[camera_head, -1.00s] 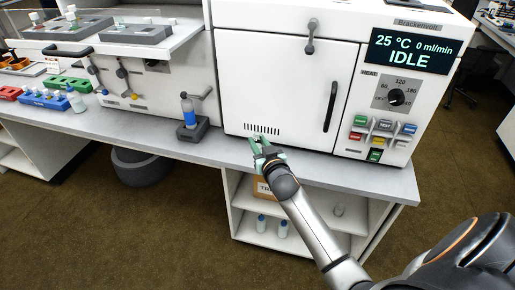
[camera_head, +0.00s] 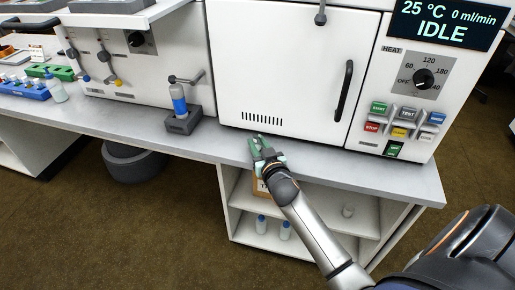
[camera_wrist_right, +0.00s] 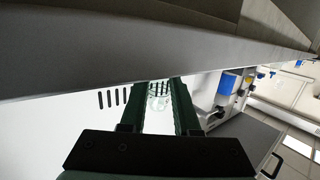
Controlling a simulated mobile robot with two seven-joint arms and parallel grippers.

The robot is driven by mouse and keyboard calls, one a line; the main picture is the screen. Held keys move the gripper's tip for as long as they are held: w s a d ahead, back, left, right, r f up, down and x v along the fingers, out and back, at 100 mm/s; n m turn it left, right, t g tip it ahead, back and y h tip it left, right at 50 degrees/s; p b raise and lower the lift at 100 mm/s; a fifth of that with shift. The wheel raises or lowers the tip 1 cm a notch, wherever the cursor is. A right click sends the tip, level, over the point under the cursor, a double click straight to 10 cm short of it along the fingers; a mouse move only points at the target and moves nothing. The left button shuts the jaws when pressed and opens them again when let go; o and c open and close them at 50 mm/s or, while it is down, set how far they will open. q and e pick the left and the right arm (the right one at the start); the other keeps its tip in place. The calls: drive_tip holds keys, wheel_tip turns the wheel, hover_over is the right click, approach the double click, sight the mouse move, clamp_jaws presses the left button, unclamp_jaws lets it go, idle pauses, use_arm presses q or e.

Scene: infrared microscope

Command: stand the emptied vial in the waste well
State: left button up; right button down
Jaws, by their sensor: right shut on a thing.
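My right gripper (camera_head: 257,146) is at the front edge of the bench, below the vent slots of the white cabinet. In the right wrist view its dark green fingers (camera_wrist_right: 159,100) are closed around a clear, colourless vial (camera_wrist_right: 158,96), which looks empty. The vial is hard to make out in the head view. I cannot pick out which opening is the waste well. My left gripper is not in view.
A blue-filled vial (camera_head: 178,100) stands in a dark grey block (camera_head: 184,122) left of the cabinet (camera_head: 280,65). Blue (camera_head: 22,90) and green racks (camera_head: 50,71) stand at the far left. The bench top (camera_head: 220,142) between block and gripper is clear.

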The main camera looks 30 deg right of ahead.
drive_tip(key=shift+f, duration=0.35)
drive_tip(key=shift+r, duration=0.1)
drive_tip(key=c, duration=1)
unclamp_jaws()
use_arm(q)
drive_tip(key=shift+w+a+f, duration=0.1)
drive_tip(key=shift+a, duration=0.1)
use_arm(e)
drive_tip(key=o, duration=0.4)
drive_tip(key=shift+c, duration=0.2)
